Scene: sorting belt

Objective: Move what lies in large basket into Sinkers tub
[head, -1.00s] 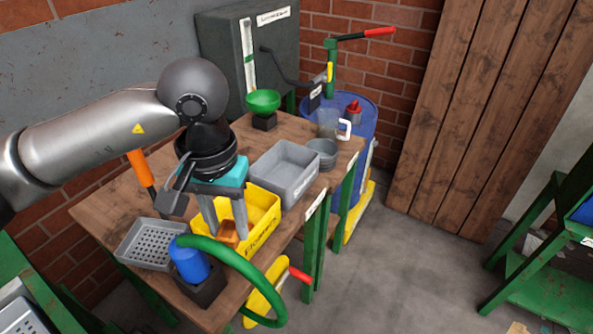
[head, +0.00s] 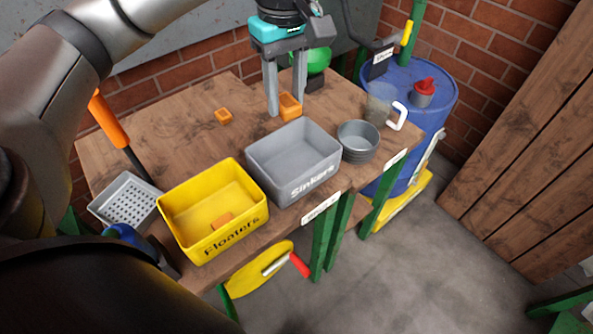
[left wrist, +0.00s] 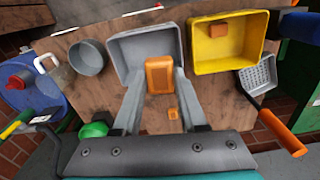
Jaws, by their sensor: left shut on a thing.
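My left gripper (head: 287,112) is shut on an orange block (head: 291,106), behind the grey tub marked Sinkers (head: 293,186). The held block (left wrist: 159,75) overlaps that tub's rim in the left wrist view; its exact height is unclear. The Sinkers tub looks empty in the head view. A grey perforated basket (head: 126,204) at the left of the bench shows nothing in its visible part. I cannot tell whether it is the large basket. My right gripper is not in view.
The yellow Floaters tub (head: 213,245) holds an orange block (head: 221,220). A small orange piece (head: 223,116) lies on the wooden bench (head: 178,141). A round grey bowl (head: 358,142) and a clear jug (head: 380,104) stand right of Sinkers. An orange-handled tool (head: 108,120) is at left.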

